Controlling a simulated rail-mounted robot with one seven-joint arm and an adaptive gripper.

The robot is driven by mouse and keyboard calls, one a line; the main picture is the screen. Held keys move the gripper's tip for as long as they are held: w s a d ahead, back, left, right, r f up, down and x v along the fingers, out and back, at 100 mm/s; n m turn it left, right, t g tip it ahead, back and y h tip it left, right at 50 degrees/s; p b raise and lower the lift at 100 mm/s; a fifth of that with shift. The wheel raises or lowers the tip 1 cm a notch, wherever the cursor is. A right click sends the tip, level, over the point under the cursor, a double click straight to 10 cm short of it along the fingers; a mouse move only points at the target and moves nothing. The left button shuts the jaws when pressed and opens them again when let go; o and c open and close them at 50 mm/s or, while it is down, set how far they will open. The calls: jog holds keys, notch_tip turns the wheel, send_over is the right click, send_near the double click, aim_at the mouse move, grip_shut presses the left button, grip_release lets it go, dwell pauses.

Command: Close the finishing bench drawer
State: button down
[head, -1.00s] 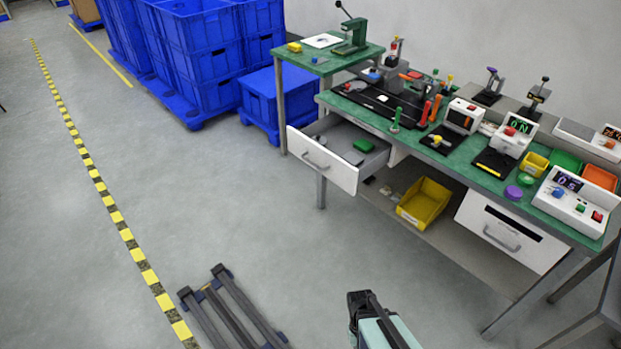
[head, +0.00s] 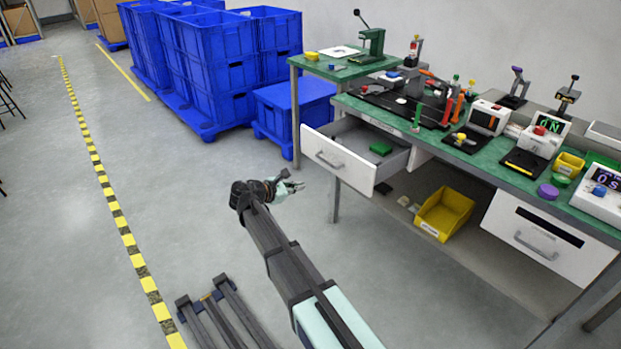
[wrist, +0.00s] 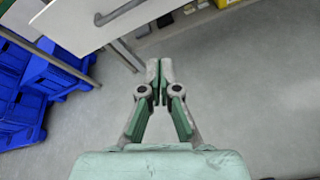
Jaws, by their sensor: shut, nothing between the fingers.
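The finishing bench (head: 473,163) has a green top. Its white left drawer (head: 346,164) is pulled out, with a grey handle (head: 328,160) on its front and a green item (head: 381,148) inside. My gripper (head: 298,186) is in front of and a little below the drawer front, apart from it in the head view. In the wrist view, my gripper (wrist: 159,68) has its fingertips together and empty. The drawer front (wrist: 85,20) and its handle (wrist: 119,13) show at the top left there, beyond the fingertips.
A second white drawer (head: 547,240) at the bench's right is shut. A yellow bin (head: 443,214) sits on the lower shelf. Stacked blue crates (head: 214,65) stand at the back left.

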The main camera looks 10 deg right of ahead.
jog(key=w+d+n+h, duration=0.1)
jog(key=w+d+n, duration=0.3)
jog(key=w+d, duration=0.4)
jog(key=d, duration=0.3)
jog(key=shift+w+n+t+h+b, duration=0.3)
jog(key=shift+w+n+t+b, duration=0.05)
jog(key=shift+n+t+b, duration=0.05)
jog(key=shift+d, duration=0.15)
